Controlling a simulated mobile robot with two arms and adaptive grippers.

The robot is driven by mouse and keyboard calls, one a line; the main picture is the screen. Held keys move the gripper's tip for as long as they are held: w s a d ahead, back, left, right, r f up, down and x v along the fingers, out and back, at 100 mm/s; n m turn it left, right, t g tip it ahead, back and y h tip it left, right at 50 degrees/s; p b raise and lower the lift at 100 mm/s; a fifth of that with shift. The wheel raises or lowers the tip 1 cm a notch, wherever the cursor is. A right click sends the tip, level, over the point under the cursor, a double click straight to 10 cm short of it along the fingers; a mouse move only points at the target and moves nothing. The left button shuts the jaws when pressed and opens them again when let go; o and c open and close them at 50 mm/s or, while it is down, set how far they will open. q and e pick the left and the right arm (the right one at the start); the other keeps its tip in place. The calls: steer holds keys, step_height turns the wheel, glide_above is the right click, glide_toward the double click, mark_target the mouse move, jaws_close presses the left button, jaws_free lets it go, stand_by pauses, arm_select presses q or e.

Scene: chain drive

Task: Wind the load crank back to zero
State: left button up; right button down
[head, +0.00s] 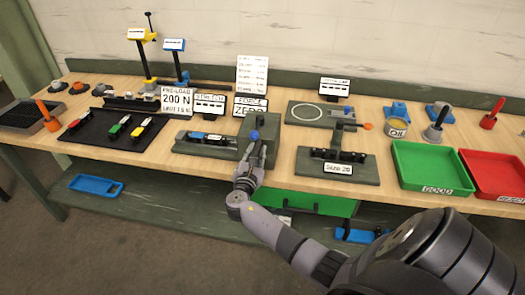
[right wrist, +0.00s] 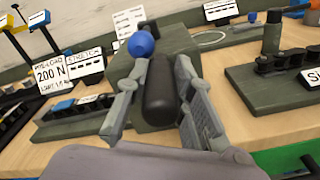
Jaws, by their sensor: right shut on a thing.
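The load crank has a dark rounded handle (right wrist: 159,92), which stands between the fingers of my right gripper (head: 254,160) at the grey-green test stand (head: 217,151). In the right wrist view the fingers of the right gripper (right wrist: 158,82) lie along both sides of the handle and are shut on it. A blue ball knob (head: 254,135) sits just beyond the handle; it also shows in the right wrist view (right wrist: 141,44). The crank's arm is mostly hidden. The force sign (head: 250,106) behind the stand reads ZERO. My left gripper is not in view.
A green tray (head: 432,187) and a red tray (head: 493,192) stand at the right. A size gauge block (head: 337,180) is right of the stand. A black mat (head: 75,141) with several chain pieces lies left. Several signs stand behind.

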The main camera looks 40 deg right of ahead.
steer(key=shift+w+a+r+n+p, duration=0.15)
steer(key=shift+w+a+n+p, duration=0.15)
steer(key=shift+n, duration=0.4)
steer(key=shift+w, duration=0.1)
steer(key=shift+n, duration=0.3)
steer(key=c, duration=1.4)
jaws_free()
steer(key=shift+o, duration=0.2)
steer(key=v, duration=1.2)
